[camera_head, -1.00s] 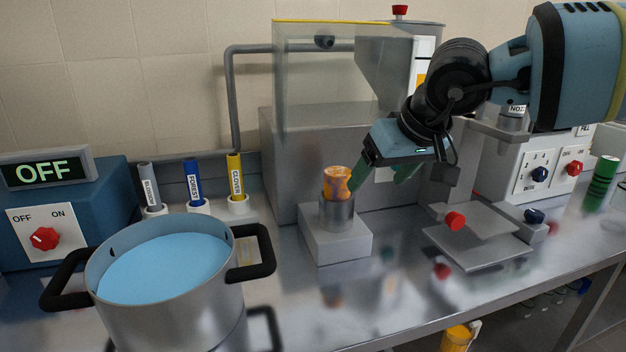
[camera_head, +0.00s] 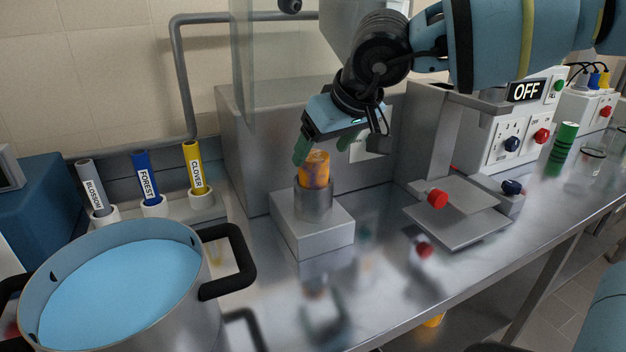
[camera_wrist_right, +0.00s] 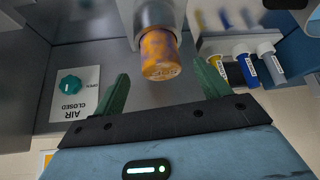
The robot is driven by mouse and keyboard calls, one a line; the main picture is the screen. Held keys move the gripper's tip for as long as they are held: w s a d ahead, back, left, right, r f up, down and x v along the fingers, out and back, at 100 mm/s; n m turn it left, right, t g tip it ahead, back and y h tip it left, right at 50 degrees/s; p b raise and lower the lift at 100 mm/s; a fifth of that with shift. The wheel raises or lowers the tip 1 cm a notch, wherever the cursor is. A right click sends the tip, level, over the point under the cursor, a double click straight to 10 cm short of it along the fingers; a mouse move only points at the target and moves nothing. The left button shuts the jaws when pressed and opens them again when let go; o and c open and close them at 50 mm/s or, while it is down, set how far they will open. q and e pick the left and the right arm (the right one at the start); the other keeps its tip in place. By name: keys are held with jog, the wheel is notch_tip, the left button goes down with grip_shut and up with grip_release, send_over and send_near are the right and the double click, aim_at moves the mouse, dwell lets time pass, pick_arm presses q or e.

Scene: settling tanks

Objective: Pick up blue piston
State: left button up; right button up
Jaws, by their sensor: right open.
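The blue piston, a blue cylinder labelled FOREST (camera_head: 146,176), stands in a white holder between a grey cylinder labelled BLOSSOM (camera_head: 95,186) and a yellow one labelled CLOVER (camera_head: 194,167). It also shows in the right wrist view (camera_wrist_right: 246,69), at the right. My right gripper (camera_head: 322,150) is open and empty, well to the right of the blue piston. Its fingers (camera_wrist_right: 161,78) point toward an orange-and-purple cylinder (camera_head: 314,168), which shows between them in the wrist view without visible contact. My left gripper is not in view.
The orange-and-purple cylinder stands in a metal cup (camera_head: 314,202) on a grey block (camera_head: 312,235). A pot of blue liquid (camera_head: 195,325) stands at the front left, its handle (camera_head: 236,262) near the holders. A stand with a red knob (camera_head: 437,198) is to the right.

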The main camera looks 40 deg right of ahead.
aim_at(315, 156)
jog(key=x, duration=0.5)
jog(key=shift+w, duration=0.2)
jog(key=shift+r, duration=0.1)
jog(key=c, duration=1.2)
notch_tip(315, 156, up, 7)
jog(key=shift+r+p, duration=0.25)
jog(key=shift+p, duration=0.1)
jog(key=s, duration=1.2)
jog(key=s+b, duration=0.1)
jog(key=s, duration=0.5)
jog(key=shift+a+f, duration=0.3)
jog(key=shift+a, duration=0.1)
